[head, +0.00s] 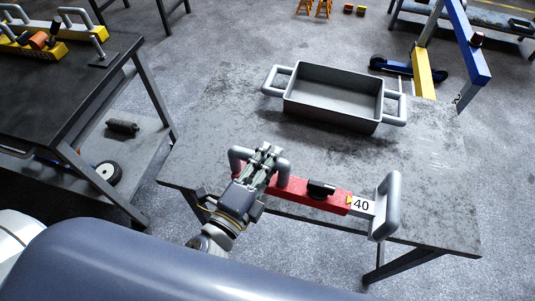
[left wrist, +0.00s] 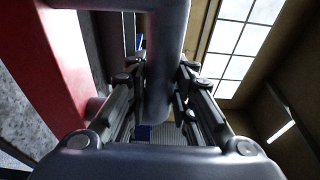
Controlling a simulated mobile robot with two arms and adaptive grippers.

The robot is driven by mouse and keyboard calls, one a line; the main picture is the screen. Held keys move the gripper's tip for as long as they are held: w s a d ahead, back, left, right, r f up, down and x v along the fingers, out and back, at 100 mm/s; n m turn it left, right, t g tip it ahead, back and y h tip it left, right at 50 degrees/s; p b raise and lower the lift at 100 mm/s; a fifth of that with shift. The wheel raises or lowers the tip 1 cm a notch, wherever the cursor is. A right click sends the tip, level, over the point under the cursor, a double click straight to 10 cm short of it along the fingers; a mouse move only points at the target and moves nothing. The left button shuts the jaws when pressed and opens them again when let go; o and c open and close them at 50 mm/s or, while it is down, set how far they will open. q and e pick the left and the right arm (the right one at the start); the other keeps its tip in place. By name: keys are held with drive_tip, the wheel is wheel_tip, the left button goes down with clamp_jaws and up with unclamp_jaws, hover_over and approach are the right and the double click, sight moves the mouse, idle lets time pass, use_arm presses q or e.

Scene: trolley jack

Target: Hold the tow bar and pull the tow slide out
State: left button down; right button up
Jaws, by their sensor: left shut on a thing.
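The tow bar (head: 297,190) is a red bar across the front of the grey table, with a black block on top. A grey looped handle (head: 239,155) stands at its left end. My left gripper (head: 265,160) is shut on this handle. In the left wrist view the handle (left wrist: 166,60) runs between the two fingers, with the red bar (left wrist: 62,55) at left. At the bar's right end is the tow slide (head: 362,205), a pale piece marked 40. It ends in an upright grey handle (head: 387,205). My right gripper is not in view.
A grey open tray (head: 335,78) with two side handles stands at the back of the table (head: 230,110). A dark workbench (head: 60,90) stands at left. A blue and yellow frame (head: 465,45) stands beyond the table at right. The table's right part is clear.

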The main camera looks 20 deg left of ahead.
use_arm(q)
drive_tip(key=shift+r, duration=0.25)
drive_tip(key=w+a+r, duration=0.3)
drive_tip(key=w+r, duration=1.1)
drive_tip(key=w, duration=0.1)
wheel_tip(320, 180, down, 19)
drive_tip(key=shift+w+a+r, duration=0.2)
drive_tip(key=shift+w+a, duration=0.05)
drive_tip(key=shift+w, duration=0.15)
idle(1.9)
drive_tip(key=shift+f, duration=0.25)
idle(0.7)
drive_tip(key=shift+f, duration=0.25)
